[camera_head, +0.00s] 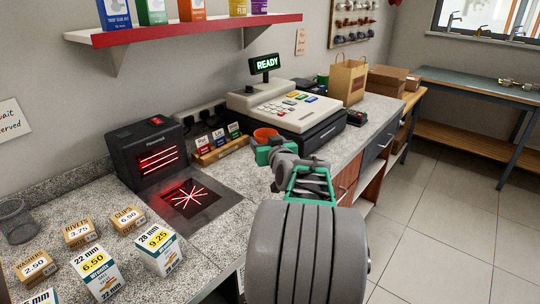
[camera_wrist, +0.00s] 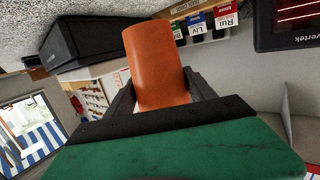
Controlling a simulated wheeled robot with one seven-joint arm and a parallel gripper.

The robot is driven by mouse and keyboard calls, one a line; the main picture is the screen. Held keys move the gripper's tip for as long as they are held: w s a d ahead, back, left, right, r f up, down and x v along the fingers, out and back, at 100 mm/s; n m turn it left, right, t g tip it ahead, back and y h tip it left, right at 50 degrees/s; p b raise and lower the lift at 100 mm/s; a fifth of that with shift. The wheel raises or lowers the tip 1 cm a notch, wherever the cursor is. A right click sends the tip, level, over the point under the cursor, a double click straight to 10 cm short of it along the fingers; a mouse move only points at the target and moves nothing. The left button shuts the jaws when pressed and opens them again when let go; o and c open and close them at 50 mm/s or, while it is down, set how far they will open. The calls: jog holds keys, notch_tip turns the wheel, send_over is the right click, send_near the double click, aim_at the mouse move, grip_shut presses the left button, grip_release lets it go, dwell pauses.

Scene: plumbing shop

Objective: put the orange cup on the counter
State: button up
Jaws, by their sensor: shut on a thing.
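The orange cup (camera_head: 265,134) is between the fingers of my gripper (camera_head: 268,150), above the counter (camera_head: 232,216) in front of the cash register. In the wrist view the orange cup (camera_wrist: 160,62) stands out past the green palm, with a dark finger on each side of it. My gripper (camera_wrist: 166,100) is shut on the cup. In the head view only the cup's upper part shows; the green gripper hides the rest. I cannot tell how far its base is from the counter.
A black scanner (camera_head: 155,152) with a red-lit plate (camera_head: 190,200) stands left of my gripper. The cash register (camera_head: 290,108) is behind it. Several small boxes (camera_head: 95,270) and a mesh cup (camera_head: 17,222) occupy the front left. A paper bag (camera_head: 348,82) stands farther right.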

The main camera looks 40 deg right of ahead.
jog(key=d+f, duration=0.1)
jog(key=f, duration=0.1)
jog(key=w+d+f, duration=0.1)
jog(key=shift+d+f, duration=0.35)
jog(key=shift+d, duration=0.05)
jog(key=shift+d+f, duration=0.2)
jog(key=shift+f, duration=1.55)
jog(key=shift+f, duration=0.15)
jog(key=o, duration=1.5)
